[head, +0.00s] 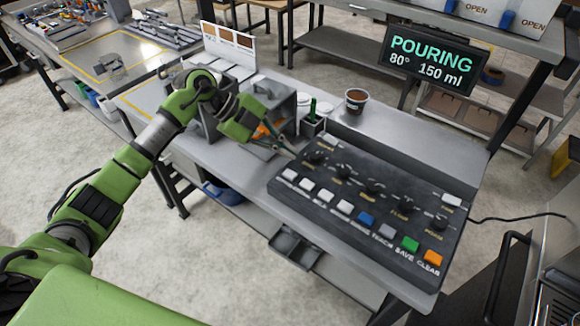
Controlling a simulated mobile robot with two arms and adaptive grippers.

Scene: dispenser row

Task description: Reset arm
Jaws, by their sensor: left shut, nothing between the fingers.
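My left arm reaches in from the left, and its gripper (290,153) is shut and empty. The fingertips are at the upper left corner of a dark control panel (345,203), by its leftmost knob (316,157). I cannot tell whether they touch the panel. The panel carries a row of knobs and a front row of buttons: several white ones, a blue button (366,218), a grey one, a green button (410,244) and an orange button (433,257). My right gripper is not in view.
A display (432,60) behind the panel reads "POURING 80° 150 ml". A brown-filled cup (355,100) stands on the steel table behind the panel. A grey box (272,96) and white-lidded containers (304,102) stand near my gripper. A cable runs off right.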

